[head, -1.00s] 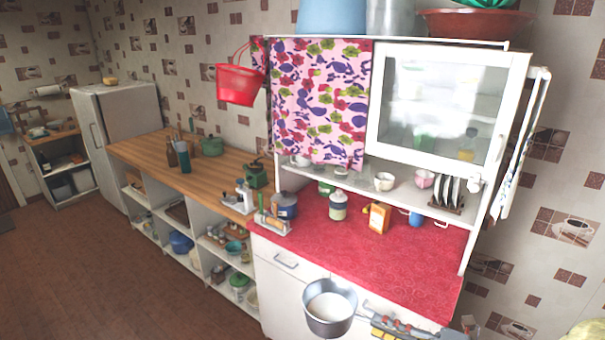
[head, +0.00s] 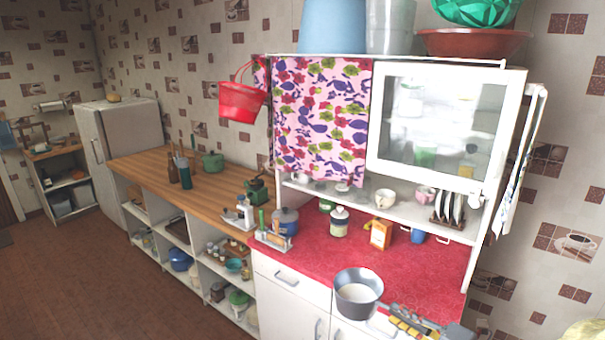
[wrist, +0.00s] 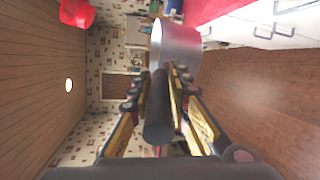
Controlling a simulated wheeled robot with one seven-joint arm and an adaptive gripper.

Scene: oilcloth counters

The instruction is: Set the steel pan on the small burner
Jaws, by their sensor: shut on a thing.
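The steel pan (head: 358,296) is a round grey pot with a pale inside, roughly level, in front of the red counter's front edge in the head view. My gripper (head: 390,314) is to its right, shut on the pan's handle. In the wrist view the pan (wrist: 178,45) shows its shiny side beyond the fingertips. Its dark handle (wrist: 157,110) runs back between the two fingers of my gripper (wrist: 160,84). No burner can be made out in either view.
The red oilcloth counter (head: 345,253) has free room in its middle. At its back stand a blue lidded pot (head: 285,222), a jar (head: 339,222) and an orange box (head: 380,234). A cabinet with a glass door (head: 440,120) overhangs it. A wooden counter (head: 180,187) lies to the left.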

